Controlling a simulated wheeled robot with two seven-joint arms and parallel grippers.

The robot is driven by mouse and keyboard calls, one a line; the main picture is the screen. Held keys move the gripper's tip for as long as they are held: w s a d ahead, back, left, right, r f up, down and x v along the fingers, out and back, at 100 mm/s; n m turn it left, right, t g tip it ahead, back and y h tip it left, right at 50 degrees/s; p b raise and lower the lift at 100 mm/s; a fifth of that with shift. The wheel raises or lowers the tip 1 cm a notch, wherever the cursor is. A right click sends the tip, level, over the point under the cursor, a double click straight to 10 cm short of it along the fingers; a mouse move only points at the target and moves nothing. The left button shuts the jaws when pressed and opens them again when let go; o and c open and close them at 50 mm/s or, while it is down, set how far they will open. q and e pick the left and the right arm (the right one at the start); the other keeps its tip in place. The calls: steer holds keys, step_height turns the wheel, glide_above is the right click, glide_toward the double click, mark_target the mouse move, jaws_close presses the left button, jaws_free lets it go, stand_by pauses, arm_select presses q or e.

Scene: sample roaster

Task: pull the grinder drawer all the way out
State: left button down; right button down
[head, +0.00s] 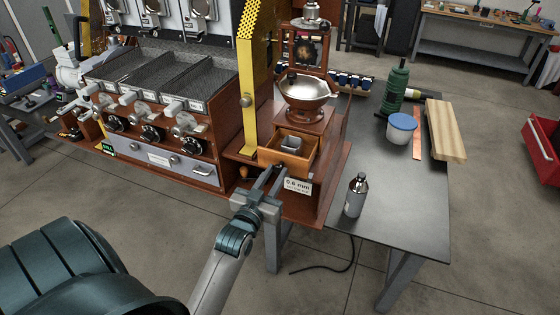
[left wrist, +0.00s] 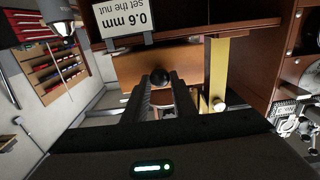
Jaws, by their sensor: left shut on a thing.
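The wooden grinder drawer (head: 297,160) sticks out from the front of the grinder (head: 306,118), partly open at least, with a small grey metal piece (head: 291,143) inside. How much of the drawer is still inside is hidden. My left gripper (head: 273,174) is at the drawer's front. In the left wrist view, the drawer front (left wrist: 185,62) faces me and its round black knob (left wrist: 160,78) sits between the tips of my left gripper (left wrist: 159,88), which is shut on it. My right gripper is not in view.
A card reading 0.6 mm (head: 298,186) stands right beside the gripper. A metal bottle (head: 356,195) is on the dark tabletop (head: 400,215), with a blue-lidded tub (head: 401,128) behind. A yellow upright (head: 250,90) rises close left of the drawer.

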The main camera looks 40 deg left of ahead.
arm_select(q)
steer(key=shift+s, duration=0.15)
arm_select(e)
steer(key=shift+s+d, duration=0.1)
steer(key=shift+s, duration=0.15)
arm_select(q)
steer(key=c, duration=1.5)
jaws_free()
steer(key=shift+o, duration=0.2)
steer(key=shift+s, duration=0.1)
steer(key=shift+s+d, duration=0.1)
steer(key=shift+s, duration=0.1)
steer(key=b+v, duration=0.4)
steer(key=v, duration=1.2)
steer(key=shift+s, duration=0.4)
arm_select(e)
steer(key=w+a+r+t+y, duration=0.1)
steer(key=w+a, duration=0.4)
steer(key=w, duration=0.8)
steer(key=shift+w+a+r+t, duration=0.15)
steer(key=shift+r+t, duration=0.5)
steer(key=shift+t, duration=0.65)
